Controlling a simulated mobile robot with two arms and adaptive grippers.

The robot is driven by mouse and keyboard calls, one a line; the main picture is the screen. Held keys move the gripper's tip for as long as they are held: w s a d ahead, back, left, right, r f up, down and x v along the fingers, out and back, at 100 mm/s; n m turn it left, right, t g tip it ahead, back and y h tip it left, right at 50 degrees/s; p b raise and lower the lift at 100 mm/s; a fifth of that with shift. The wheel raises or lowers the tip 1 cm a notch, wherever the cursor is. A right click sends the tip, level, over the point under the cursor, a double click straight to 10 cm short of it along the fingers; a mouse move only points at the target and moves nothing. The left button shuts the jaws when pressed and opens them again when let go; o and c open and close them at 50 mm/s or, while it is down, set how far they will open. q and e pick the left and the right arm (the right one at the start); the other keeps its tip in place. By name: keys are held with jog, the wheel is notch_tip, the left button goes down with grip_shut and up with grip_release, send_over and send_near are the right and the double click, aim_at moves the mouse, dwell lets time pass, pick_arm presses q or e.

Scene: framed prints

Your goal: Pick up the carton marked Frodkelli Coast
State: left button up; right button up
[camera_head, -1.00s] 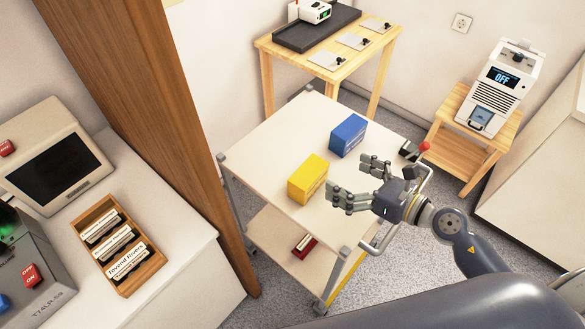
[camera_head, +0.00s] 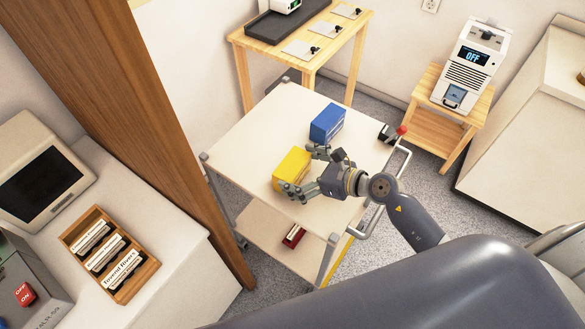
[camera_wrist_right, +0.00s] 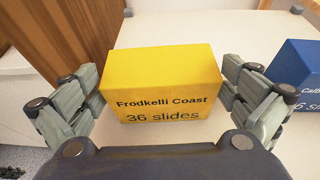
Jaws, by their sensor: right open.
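The yellow carton (camera_head: 291,168) stands on the top shelf of the cart. In the right wrist view the carton (camera_wrist_right: 162,82) reads "Frodkelli Coast" and "36 slides". My right gripper (camera_head: 306,171) is open, with its fingers on either side of the carton's near part. The head view hides part of the carton behind the fingers. My left gripper is not in view.
A blue carton (camera_head: 327,123) stands beside the yellow one on the cart top (camera_head: 248,132); it also shows in the right wrist view (camera_wrist_right: 298,72). A small dark device with a red knob (camera_head: 393,132) sits at the cart's right corner. A wooden post (camera_head: 160,130) rises left of the cart.

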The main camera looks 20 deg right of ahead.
jog(key=shift+x, duration=1.05)
jog(key=shift+d, duration=0.1)
jog(key=c, duration=1)
jog(key=shift+o, duration=0.2)
